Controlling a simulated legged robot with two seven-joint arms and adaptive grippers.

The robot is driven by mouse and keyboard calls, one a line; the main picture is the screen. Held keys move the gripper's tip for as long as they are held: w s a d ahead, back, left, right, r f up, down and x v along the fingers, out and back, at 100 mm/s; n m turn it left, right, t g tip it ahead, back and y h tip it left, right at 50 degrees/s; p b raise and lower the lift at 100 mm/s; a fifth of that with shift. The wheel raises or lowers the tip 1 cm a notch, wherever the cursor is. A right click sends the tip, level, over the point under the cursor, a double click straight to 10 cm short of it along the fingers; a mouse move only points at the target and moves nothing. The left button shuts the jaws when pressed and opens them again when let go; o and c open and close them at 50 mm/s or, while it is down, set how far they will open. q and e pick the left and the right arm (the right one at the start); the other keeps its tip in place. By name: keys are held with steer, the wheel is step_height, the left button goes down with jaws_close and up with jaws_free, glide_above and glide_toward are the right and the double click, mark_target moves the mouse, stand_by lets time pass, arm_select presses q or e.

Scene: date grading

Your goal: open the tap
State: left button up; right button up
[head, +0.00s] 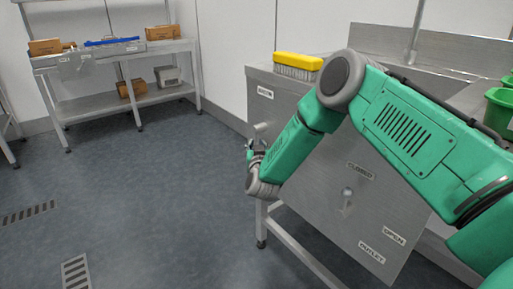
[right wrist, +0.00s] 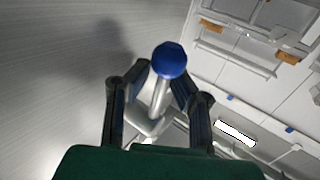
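The steel unit's front panel (head: 330,190) carries a CLOSED label (head: 360,171), an OPEN label (head: 394,237) and an OUTLET label (head: 371,252). A small metal fitting (head: 347,196) sits between the CLOSED and OPEN labels. My right gripper (head: 251,149) is at the panel's left edge in the head view, small and partly hidden by its wrist. In the right wrist view a blue ball knob (right wrist: 171,60) on a silver stem (right wrist: 159,97) shows between the open fingers of the right gripper (right wrist: 162,78). A gap shows beside the stem; contact is unclear. My left gripper is out of view.
Green bins (head: 499,112) stand at the right edge. A steel rack (head: 125,95) with boxes stands at the back left. The floor (head: 140,190) between is clear, with drain grates (head: 76,272).

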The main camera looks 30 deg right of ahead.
steer(key=shift+a, duration=0.15)
jaws_close()
